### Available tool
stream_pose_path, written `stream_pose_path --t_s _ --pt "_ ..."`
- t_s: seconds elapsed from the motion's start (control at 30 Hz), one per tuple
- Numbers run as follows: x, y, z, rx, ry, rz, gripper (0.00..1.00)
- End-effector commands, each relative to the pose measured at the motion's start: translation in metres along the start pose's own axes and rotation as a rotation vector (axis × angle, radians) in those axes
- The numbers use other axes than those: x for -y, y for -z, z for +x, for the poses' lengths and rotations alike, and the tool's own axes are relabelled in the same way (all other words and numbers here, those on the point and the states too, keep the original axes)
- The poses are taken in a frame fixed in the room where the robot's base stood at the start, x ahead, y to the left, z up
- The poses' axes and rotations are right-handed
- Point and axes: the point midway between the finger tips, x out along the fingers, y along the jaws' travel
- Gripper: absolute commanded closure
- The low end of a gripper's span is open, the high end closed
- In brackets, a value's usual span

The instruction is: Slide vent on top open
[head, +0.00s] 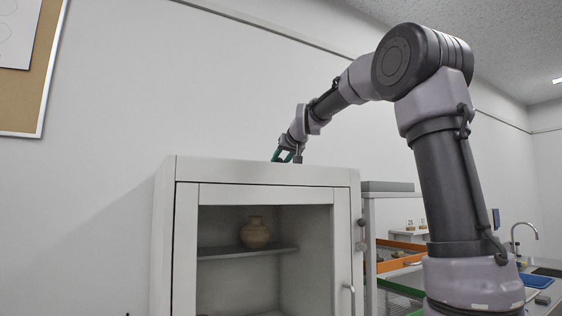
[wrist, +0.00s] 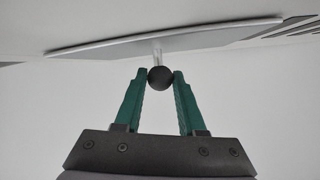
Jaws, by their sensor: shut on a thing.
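My gripper (wrist: 160,84) has green fingers and is shut on a dark round knob (wrist: 160,78) in the wrist view. The knob sits on a short pale stem joined to a flat light vent plate (wrist: 150,43). Dark slots (wrist: 300,22) show beside the plate at the right. In the head view my gripper (head: 287,157) is low over the top of a pale grey cabinet (head: 265,170). The vent itself cannot be made out in the head view.
The cabinet has a glazed door with a handle (head: 349,288); a clay pot (head: 254,232) stands on a shelf (head: 240,252) inside. A rack with orange-edged trays (head: 395,262) stands at the right. A wall is behind the cabinet.

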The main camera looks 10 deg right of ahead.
Motion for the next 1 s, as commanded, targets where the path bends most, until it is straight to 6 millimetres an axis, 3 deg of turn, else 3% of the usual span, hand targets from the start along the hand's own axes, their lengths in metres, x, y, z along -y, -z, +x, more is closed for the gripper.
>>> stream_pose_path --t_s 0.1,0.13,0.2,0.57,0.67,1.0 --pt "-0.005 0.001 0.000 -0.003 -0.008 0.000 1.00" --pt "-0.005 0.001 0.000 -0.003 -0.008 0.000 0.53" --pt "-0.006 0.001 0.000 -0.003 -0.009 0.000 0.31" --pt "-0.003 0.001 -0.004 -0.003 -0.005 0.000 0.31" --pt "-0.003 0.002 -0.014 -0.004 -0.005 0.000 0.31" --pt "-0.004 0.002 -0.081 -0.006 -0.007 0.000 0.31"
